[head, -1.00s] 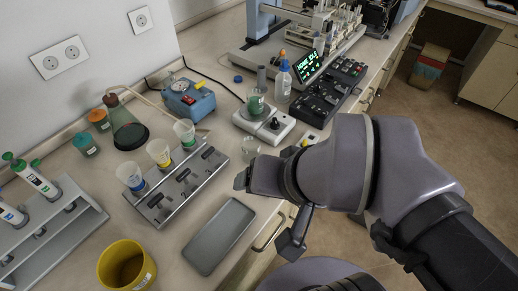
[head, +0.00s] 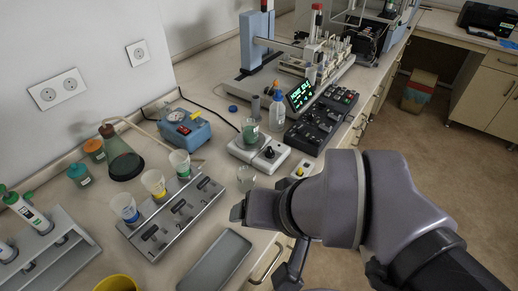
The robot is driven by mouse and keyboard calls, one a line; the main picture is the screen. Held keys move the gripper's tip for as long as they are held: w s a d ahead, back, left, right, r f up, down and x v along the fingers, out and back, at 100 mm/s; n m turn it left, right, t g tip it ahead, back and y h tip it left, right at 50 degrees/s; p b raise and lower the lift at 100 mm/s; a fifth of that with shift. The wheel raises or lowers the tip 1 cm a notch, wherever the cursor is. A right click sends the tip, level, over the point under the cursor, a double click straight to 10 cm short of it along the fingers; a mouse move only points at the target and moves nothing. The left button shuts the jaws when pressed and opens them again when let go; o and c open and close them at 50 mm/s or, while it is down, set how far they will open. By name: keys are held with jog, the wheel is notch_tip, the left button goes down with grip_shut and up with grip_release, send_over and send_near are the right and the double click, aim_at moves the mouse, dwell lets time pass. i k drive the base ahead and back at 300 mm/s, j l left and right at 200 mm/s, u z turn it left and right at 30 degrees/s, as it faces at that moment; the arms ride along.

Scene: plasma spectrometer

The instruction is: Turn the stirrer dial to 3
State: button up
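The stirrer (head: 241,148) is a small white unit on the bench, near the middle of the head view. A flask with green liquid (head: 250,130) stands on its plate. Its black dial (head: 269,153) is on the front right part of the top; the setting is too small to read. My gripper (head: 264,240) is in front of the stirrer, nearer the camera, and apart from the dial. Its two dark fingers show wide apart with nothing seen between them.
A small clear beaker (head: 246,179) stands between stirrer and gripper. A black control panel (head: 322,122) and wash bottle (head: 277,112) are beside the stirrer. A rack with three cups (head: 172,217) and a grey flat case (head: 215,262) lie left of the gripper.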

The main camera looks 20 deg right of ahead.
aim_at(270, 154)
jog(key=i+l, duration=0.25)
jog(key=l, duration=0.15)
jog(key=i+l, duration=0.2)
jog(key=l, duration=0.15)
jog(key=i+l, duration=0.25)
jog(key=l, duration=0.15)
jog(key=j+u, duration=0.05)
